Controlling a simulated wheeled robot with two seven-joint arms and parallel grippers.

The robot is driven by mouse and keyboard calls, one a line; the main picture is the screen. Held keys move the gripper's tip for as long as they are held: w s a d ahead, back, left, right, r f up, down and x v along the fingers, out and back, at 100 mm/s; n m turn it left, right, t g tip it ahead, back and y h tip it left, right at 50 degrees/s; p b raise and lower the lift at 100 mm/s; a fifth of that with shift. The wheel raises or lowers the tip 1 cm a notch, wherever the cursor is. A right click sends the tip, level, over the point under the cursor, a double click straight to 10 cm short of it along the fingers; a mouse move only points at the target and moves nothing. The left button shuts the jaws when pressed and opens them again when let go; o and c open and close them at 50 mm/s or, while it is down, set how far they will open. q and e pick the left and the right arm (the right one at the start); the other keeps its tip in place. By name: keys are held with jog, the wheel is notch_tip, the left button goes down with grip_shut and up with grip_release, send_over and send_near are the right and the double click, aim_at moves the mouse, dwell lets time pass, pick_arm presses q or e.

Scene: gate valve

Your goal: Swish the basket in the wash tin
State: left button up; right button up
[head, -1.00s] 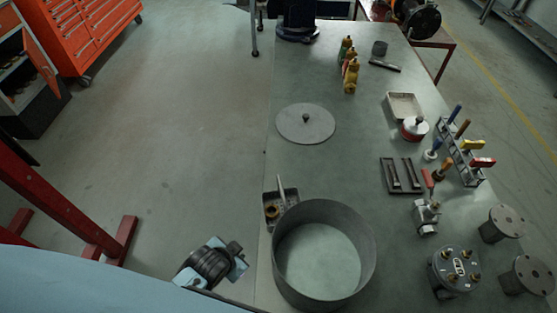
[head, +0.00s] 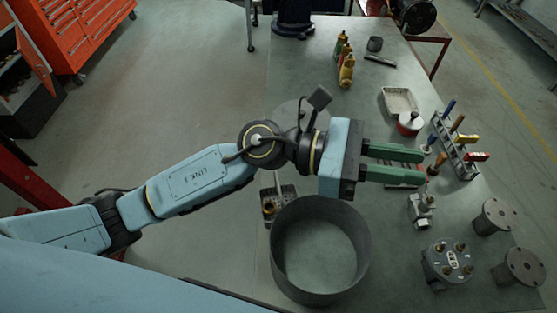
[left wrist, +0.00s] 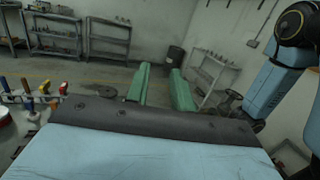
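The wash tin (head: 363,245) is a large, round, grey open tin at the near left of the bench. The basket (head: 288,191) is a small dark tray-like basket touching or close beside the tin's upper left rim. A light handle sticks up from it and a brass-coloured part lies inside. My left gripper (head: 393,162) is open and empty, pointing right over the bench, beyond and to the right of the tin. Its two green fingers also show apart in the left wrist view (left wrist: 161,88). My right gripper is not in view.
A round lid (head: 284,115) is partly hidden behind my left arm. A tool rack (head: 458,155), a valve body (head: 422,209), a dark round cover (head: 450,264) and flanged parts (head: 495,219) stand at the right. Bottles (head: 346,70) stand at the back.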

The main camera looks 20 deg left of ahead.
pick_arm(q)
notch_tip(320, 180, down, 9)
jog(key=a+m+g+y, duration=0.2)
jog(key=m+g+y, duration=0.1)
jog(key=m+y, duration=0.45)
jog(key=m+t+y, duration=0.2)
jog(key=m+y, duration=0.3)
jog(key=y, duration=0.3)
send_over(278, 185)
jog(key=s+d, duration=0.3)
jog(key=d, duration=0.4)
jog(key=f, duration=0.7)
jog(key=shift+w+a, duration=0.1)
jog(key=shift+a, duration=0.15)
jog(key=w+a+y, duration=0.1)
jog(key=a, duration=0.1)
jog(key=w+a+y, duration=0.1)
jog(key=a, duration=0.1)
jog(key=w+a+y, duration=0.1)
jog(key=a, duration=0.1)
jog(key=shift+a+f+m+t+y, duration=0.1)
jog(key=shift+a+m+t+y, duration=0.15)
jog(key=shift+m+t+y, duration=0.15)
jog(key=shift+f+b, duration=0.6)
jog(key=shift+f, duration=0.85)
notch_tip(278, 185, down, 3)
jog(key=b, duration=0.3)
jog(key=shift+f+b, duration=0.5)
jog(key=shift+b, duration=0.35)
